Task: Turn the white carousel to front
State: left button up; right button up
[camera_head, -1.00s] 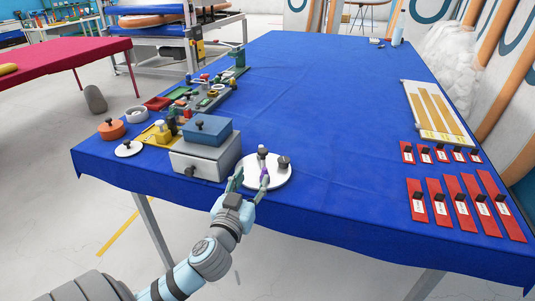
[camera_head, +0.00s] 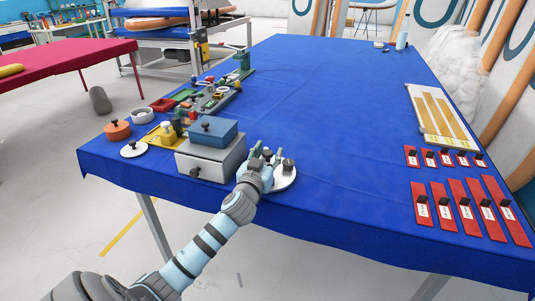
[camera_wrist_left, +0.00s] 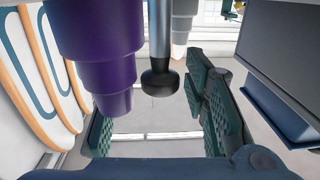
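The white carousel (camera_head: 287,181) is a round white disc on the blue table, near its front edge. A dark grey piece (camera_head: 288,165) stands on its right part; my left gripper and wrist cover its left part. My left gripper (camera_head: 264,153) is over the disc. In the left wrist view my left gripper (camera_wrist_left: 158,118) has its green-padded fingers apart. A black knob (camera_wrist_left: 160,82) on a metal rod shows in the gap between them, and a purple stepped piece (camera_wrist_left: 103,55) is beside it. I cannot tell whether the fingers touch either. My right gripper is not in view.
A grey box with a blue top (camera_head: 211,131) stands close left of the gripper. A white lid (camera_head: 134,149), an orange pot (camera_head: 117,129) and a yellow tray lie further left. Red labelled plates (camera_head: 465,210) lie at the right. The table's middle is clear.

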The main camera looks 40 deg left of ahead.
pick_arm(q)
grip_shut()
jog(key=shift+a+r+m+h+p, duration=0.1)
jog(key=shift+m+h+p, duration=0.2)
jog(key=shift+m+h, duration=0.15)
jog(key=shift+m+t+h, duration=0.25)
jog(key=shift+t+h, duration=0.15)
jog(key=shift+h, duration=0.25)
jog(key=shift+o, duration=1.4)
grip_release()
jog(key=v, duration=1.2)
